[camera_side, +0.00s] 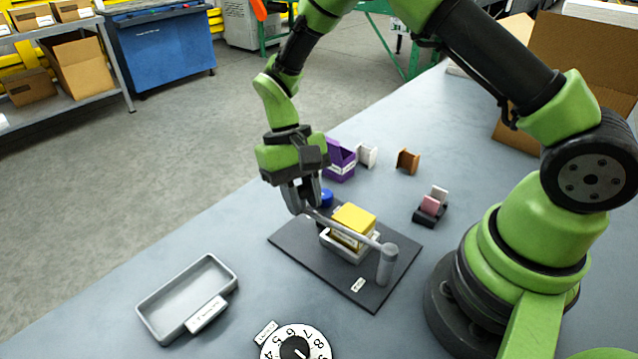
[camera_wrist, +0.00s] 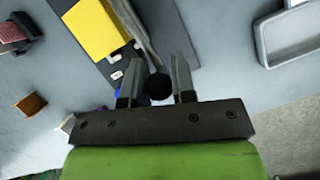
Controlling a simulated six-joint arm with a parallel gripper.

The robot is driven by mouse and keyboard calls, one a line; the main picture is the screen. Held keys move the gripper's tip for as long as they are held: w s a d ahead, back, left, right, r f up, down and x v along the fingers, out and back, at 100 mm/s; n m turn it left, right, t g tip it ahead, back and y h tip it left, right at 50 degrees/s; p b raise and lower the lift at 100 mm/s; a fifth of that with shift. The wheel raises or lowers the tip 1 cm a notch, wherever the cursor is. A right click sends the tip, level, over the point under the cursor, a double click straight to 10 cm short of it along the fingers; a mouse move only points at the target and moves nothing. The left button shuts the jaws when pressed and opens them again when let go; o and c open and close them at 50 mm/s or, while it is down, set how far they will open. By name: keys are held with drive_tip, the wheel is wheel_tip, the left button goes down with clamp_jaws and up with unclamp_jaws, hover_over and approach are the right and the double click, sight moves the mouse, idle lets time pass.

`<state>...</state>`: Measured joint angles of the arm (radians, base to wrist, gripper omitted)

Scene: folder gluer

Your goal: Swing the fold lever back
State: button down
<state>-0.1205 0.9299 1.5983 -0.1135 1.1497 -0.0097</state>
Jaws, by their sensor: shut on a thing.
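The fold lever (camera_side: 345,229) is a grey bar that runs from an upright grey post (camera_side: 386,265) across the front of a yellow block (camera_side: 354,218). The block sits in a small pale tray (camera_side: 362,253) on a dark base plate (camera_side: 375,290). My gripper (camera_side: 301,206) is at the lever's free end, at the plate's far left side. In the wrist view, the fingers (camera_wrist: 158,80) stand on both sides of the lever's dark round knob (camera_wrist: 158,88). The gripper is shut on this end. The lever (camera_wrist: 137,28) leads away past the yellow block (camera_wrist: 97,30).
A grey tray (camera_side: 187,312) and a numbered dial (camera_side: 296,345) lie in front. Behind the plate are a blue round thing (camera_side: 327,197), a purple box (camera_side: 340,160), a brown holder (camera_side: 408,161) and a black holder with pink pieces (camera_side: 431,207). The table between tray and plate is clear.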

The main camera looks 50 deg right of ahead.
drive_tip(key=s+a+n+h, duration=0.2)
drive_tip(key=a+n, duration=0.4)
drive_tip(key=a, duration=0.1)
drive_tip(key=shift+s+a, duration=0.25)
drive_tip(key=shift+s, duration=0.15)
drive_tip(key=c, duration=1)
unclamp_jaws()
drive_tip(key=v, duration=1)
drive_tip(key=shift+a, duration=0.15)
